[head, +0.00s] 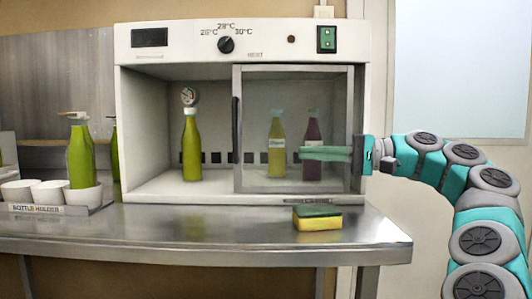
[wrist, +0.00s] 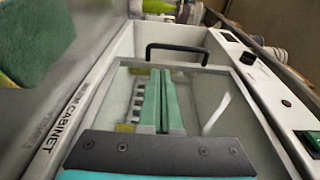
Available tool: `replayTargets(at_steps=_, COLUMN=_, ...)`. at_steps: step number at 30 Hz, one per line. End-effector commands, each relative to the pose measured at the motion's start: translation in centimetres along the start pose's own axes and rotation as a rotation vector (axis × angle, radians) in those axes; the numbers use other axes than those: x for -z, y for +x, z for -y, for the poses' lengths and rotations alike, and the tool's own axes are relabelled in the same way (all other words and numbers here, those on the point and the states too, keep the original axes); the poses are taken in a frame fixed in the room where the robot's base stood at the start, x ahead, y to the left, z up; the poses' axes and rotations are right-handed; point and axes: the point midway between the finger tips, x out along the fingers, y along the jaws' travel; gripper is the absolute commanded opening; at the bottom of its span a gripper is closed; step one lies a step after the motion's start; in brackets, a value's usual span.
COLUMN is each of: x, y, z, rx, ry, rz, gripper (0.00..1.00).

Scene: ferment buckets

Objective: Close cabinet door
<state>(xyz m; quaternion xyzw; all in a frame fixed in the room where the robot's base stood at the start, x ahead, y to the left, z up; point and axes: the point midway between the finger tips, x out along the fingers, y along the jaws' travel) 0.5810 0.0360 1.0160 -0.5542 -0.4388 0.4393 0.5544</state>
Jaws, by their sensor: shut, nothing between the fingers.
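The white warm cabinet (head: 182,38) stands on a metal counter. Its framed glass door (head: 262,95) covers the right half of the front, and the left half is open. The black upright handle (head: 236,116) is on the door's left edge. My gripper (head: 302,153) is in front of the glass from the right, fingers together and empty, pointing left, short of the handle. In the wrist view my gripper (wrist: 161,74) points toward the handle (wrist: 176,48) over the door (wrist: 225,92). I cannot tell whether the fingers touch the glass.
A green bottle with a gauge (head: 191,150) stands in the open half; a yellow-green bottle (head: 276,160) and a dark bottle (head: 312,128) stand behind the glass. A sponge (head: 318,222) lies on the counter (head: 200,233) below the door. A bottle holder (head: 50,210) is at left.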

Motion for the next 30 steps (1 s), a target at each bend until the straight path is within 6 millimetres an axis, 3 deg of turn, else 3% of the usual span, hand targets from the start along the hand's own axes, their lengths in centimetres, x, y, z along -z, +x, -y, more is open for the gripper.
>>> replayTargets(at_steps=18, x=-0.1, y=11.1, z=-0.2, rx=-0.002, ry=-0.001, rz=0.003, gripper=0.0)
replayTargets(at_steps=24, x=0.0, y=12.9, z=-0.1, rx=-0.002, ry=-0.001, rz=0.0, gripper=0.0)
replayTargets(at_steps=30, x=0.0, y=13.4, z=-0.1, rx=-0.002, ry=0.0, rz=0.0, gripper=0.0)
